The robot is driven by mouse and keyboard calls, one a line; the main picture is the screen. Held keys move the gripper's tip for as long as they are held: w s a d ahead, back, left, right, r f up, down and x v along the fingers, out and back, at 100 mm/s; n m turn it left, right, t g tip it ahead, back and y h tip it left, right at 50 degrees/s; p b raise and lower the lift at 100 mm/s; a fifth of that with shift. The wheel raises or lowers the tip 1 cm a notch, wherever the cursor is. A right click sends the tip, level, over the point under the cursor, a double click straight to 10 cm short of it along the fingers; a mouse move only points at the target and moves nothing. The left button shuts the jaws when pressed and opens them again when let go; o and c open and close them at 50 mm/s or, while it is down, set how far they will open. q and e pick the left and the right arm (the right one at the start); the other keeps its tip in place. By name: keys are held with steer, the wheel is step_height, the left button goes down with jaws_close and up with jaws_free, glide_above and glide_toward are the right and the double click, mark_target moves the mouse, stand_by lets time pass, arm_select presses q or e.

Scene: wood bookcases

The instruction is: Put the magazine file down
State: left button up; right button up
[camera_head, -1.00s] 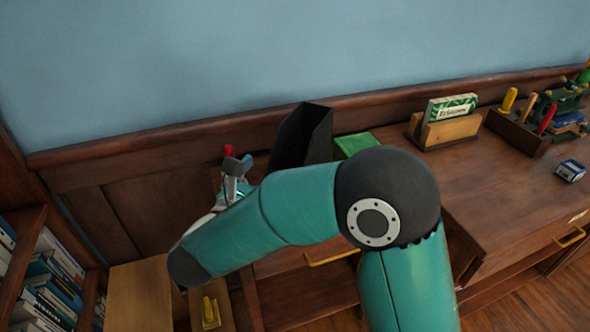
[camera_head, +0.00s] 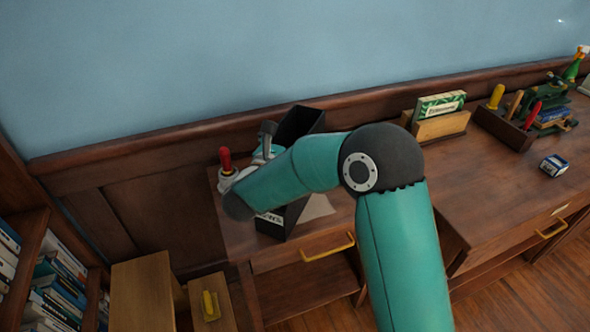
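The black magazine file (camera_head: 301,124) stands at the left end of the wooden desk, tilted in the picture. Its top shows above my arm. Its lower part, with a white label, shows below the arm, and its middle is hidden. My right gripper (camera_head: 267,141) is at the file's upper left side, mostly hidden behind my own teal forearm. Only a grey finger part shows, so I cannot tell whether it grips the file. My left gripper is not in view.
A red-topped object (camera_head: 226,160) stands left of the file. A wooden holder with a green box (camera_head: 441,104), a tool caddy (camera_head: 505,127) and a small blue box (camera_head: 553,165) are to the right. A pale sheet (camera_head: 318,207) lies beside the file.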

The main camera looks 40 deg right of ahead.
steer(key=shift+w+d, duration=0.3)
steer(key=shift+d, duration=0.05)
steer(key=shift+c, duration=0.2)
steer(key=c, duration=1.3)
steer(key=shift+c, duration=1.2)
steer(key=shift+r, duration=0.1)
